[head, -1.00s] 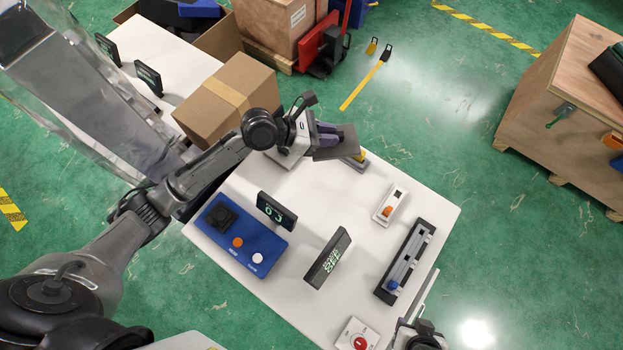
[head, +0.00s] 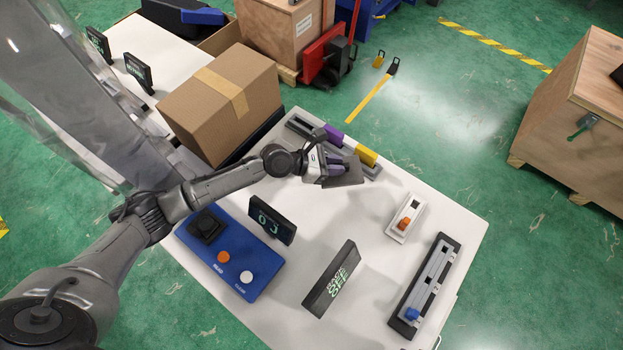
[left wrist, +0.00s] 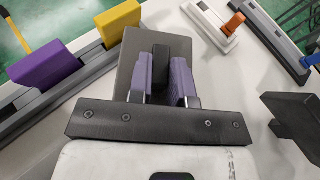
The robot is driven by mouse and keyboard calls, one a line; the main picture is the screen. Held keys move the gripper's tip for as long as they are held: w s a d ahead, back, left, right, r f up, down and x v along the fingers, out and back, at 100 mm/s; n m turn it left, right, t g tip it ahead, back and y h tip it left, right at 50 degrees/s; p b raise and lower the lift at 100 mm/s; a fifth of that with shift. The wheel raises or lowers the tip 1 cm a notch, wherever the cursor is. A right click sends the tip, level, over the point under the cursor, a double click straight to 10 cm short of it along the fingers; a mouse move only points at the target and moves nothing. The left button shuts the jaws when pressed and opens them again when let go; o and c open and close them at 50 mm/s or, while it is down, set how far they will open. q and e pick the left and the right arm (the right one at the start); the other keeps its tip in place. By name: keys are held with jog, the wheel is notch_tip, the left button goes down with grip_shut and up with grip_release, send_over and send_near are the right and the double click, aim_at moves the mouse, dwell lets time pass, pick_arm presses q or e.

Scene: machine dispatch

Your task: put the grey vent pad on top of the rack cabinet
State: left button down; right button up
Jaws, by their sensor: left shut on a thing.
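My left gripper (head: 322,170) is shut on the grey vent pad (head: 345,172), a flat square plate, above the back part of the white table. In the left wrist view the purple-lined fingers (left wrist: 162,82) close around a dark grip on the pad. The pad (left wrist: 183,52) lies flat beyond the fingers there. Nothing in view can be told for certain as the rack cabinet. My right gripper is not in view.
A rail with a purple block (head: 333,134) and a yellow block (head: 366,155) lies close behind the gripper. The table also holds a blue button panel (head: 230,255), displays (head: 332,280) and switches (head: 405,220). A cardboard box (head: 225,100) stands at the left.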

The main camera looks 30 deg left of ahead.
pick_arm(q)
jog(key=a+f, duration=0.1)
jog(key=a, duration=0.1)
jog(key=s+a+f+b, duration=0.1)
jog(key=a, duration=0.1)
jog(key=s+a+f+b, duration=0.1)
jog(key=a+f, duration=0.1)
jog(key=shift+s+a, duration=0.1)
jog(key=shift+s, duration=0.05)
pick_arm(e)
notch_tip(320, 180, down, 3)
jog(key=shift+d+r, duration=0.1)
pick_arm(q)
jog(key=shift+f+b, duration=0.95)
jog(key=shift+f, duration=1.05)
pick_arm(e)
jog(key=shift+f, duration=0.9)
pick_arm(q)
jog(key=shift+f, duration=0.15)
jog(key=c, duration=1.1)
grip_release()
jog(key=shift+o, duration=0.2)
